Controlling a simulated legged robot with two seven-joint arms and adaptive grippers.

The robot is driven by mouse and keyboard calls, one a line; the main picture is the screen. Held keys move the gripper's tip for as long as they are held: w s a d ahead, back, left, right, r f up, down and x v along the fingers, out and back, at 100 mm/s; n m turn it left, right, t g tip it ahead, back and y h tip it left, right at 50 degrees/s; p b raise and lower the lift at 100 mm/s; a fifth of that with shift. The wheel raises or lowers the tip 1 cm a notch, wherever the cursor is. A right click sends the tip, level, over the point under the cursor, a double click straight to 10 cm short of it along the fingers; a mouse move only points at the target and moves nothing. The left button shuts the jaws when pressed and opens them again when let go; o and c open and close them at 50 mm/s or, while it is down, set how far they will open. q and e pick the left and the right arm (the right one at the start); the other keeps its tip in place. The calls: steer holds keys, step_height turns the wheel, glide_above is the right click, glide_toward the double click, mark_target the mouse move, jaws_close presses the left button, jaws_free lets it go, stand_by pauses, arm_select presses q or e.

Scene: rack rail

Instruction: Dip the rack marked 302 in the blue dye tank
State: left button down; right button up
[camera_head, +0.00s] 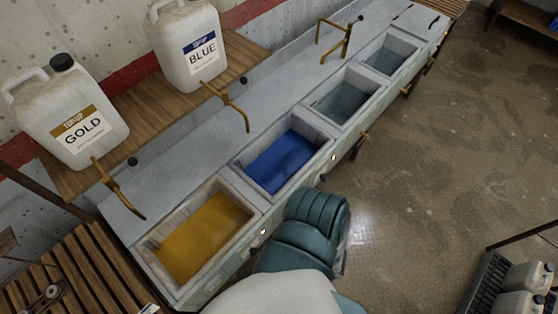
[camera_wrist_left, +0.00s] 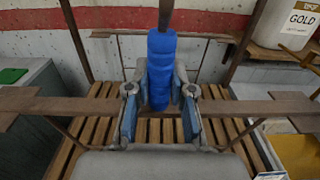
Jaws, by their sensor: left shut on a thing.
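In the left wrist view my left gripper (camera_wrist_left: 160,84) is shut on an upright blue grip (camera_wrist_left: 161,55). The grip is on a dark metal rack frame (camera_wrist_left: 70,104), whose bar crosses the view with a flat plate near each end. The frame is above a slatted wooden bench; whether it touches it I cannot tell. No 302 mark is readable. In the head view the blue dye tank (camera_head: 280,160) is open, second from the near end, right of the gold tank (camera_head: 201,235). My right gripper is in neither view.
Two empty-looking grey tanks (camera_head: 341,101) (camera_head: 389,56) follow the blue one. Brass taps (camera_head: 235,108) stand behind the tanks. BLUE (camera_head: 190,48) and GOLD (camera_head: 70,115) jugs stand on a wooden shelf. The slatted bench (camera_head: 85,265) is at lower left.

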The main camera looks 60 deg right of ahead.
arm_select(q)
steer(key=shift+r, duration=0.15)
step_height(320, 180, up, 5)
steer(key=p, duration=0.4)
steer(key=shift+p, duration=0.3)
